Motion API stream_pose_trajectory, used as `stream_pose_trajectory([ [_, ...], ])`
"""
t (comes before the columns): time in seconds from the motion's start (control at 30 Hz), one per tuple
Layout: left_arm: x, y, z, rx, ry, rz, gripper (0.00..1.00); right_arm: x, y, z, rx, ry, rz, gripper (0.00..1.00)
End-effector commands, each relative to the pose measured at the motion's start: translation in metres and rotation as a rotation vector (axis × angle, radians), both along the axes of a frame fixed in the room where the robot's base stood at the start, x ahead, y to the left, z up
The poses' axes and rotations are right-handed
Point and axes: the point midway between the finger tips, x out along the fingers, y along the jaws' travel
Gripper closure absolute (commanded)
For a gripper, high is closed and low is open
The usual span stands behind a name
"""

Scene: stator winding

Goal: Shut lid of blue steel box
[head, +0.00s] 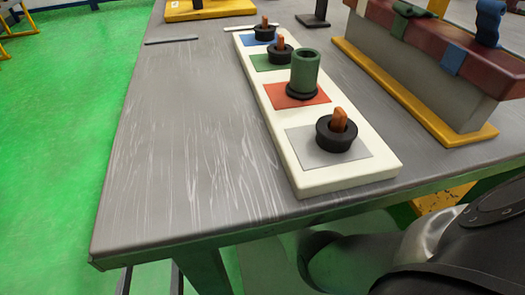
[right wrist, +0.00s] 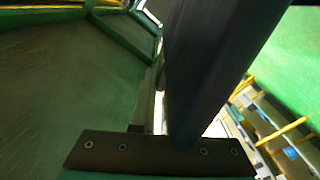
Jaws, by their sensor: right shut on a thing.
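The blue steel box and its lid cannot be made out in either view. In the right wrist view, a dark plate with several screws (right wrist: 163,155), which looks like part of my right gripper, crosses the bottom. A broad dark bar (right wrist: 215,60) rises from it, very close to the camera. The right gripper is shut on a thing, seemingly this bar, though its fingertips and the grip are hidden. My left gripper is in neither view.
The grey table (head: 170,140) has a wide bare area at left. A white board (head: 310,180) carries several black rings with orange pegs and a green cylinder (head: 305,72). A maroon-topped grey block (head: 420,75) stands at right. A dull green panel (right wrist: 70,85) fills the wrist view's left.

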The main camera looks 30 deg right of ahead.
Motion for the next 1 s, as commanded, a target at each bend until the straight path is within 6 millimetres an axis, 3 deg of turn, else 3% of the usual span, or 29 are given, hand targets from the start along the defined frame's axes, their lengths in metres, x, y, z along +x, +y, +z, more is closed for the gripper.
stream_pose_trajectory([
  [0.4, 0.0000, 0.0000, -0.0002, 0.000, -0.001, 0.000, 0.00, -0.0005, 0.0006, -0.0020, -0.009, 0.006, -0.001, 1.00],
  [0.43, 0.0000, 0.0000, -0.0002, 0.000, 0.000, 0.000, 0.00, -0.0005, 0.0006, -0.0020, -0.009, 0.006, -0.001, 0.85],
  [0.67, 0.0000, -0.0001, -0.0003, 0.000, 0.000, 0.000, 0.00, -0.0003, 0.0005, -0.0015, -0.007, 0.005, 0.000, 0.59],
  [1.0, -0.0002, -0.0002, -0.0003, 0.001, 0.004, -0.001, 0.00, -0.0009, 0.0009, -0.0007, -0.006, 0.003, -0.001, 0.58],
])
